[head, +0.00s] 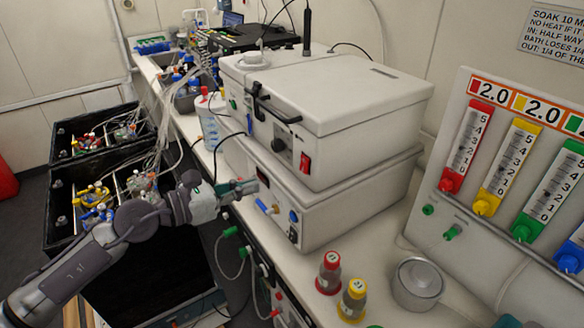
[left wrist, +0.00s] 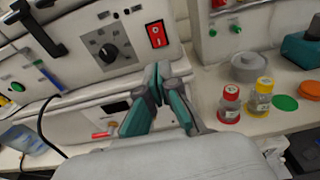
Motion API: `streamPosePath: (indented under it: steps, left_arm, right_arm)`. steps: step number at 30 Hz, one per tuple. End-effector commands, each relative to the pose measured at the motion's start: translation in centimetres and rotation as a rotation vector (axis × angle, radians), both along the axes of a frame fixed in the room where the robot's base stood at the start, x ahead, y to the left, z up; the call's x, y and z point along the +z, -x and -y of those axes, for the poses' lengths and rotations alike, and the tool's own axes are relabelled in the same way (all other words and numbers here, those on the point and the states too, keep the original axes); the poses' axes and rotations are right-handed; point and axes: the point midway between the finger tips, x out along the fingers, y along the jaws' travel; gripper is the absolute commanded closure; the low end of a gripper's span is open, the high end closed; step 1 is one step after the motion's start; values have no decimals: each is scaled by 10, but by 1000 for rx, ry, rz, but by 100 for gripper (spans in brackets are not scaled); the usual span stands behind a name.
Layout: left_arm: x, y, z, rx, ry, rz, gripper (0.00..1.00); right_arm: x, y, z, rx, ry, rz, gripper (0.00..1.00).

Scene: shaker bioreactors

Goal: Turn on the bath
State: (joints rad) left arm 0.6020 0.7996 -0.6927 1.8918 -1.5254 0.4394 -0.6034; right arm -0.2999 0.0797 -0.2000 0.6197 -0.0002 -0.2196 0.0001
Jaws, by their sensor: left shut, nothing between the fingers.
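The bath appears to be the upper white lidded box (head: 325,95), stacked on a second white unit (head: 322,205). Its front has a black latch (head: 262,105), a dark round knob (head: 279,145) and a red rocker switch (head: 305,161). In the left wrist view the red switch (left wrist: 156,34) and the knob (left wrist: 108,52) show above the fingertips. I cannot tell the switch's position. My left gripper (head: 248,185) is shut and empty, in front of the lower unit's face, below and left of the switch. Its teal fingertips (left wrist: 158,76) meet, apparently clear of the switch. My right gripper is out of view.
A red-capped bottle (head: 329,272), a yellow-capped bottle (head: 352,299) and a round metal-grey pot (head: 418,283) stand on the bench at right. A flowmeter panel (head: 500,180) stands behind them. Black crates (head: 75,215) with tubing are at left.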

Motion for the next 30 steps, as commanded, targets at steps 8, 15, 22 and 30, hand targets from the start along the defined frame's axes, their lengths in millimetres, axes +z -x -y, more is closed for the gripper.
streamPosePath:
  steps: [8,15,22,30]
  left_arm:
    - [-2,-34,52,-1,4,-2,100]
    - [-9,-55,82,0,2,-2,100]
    - [-12,-61,92,1,0,-1,100]
    - [-13,-61,92,0,0,0,100]
  right_arm:
    - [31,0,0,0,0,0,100]
    - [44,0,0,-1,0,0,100]
    - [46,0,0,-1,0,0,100]
    - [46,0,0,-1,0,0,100]
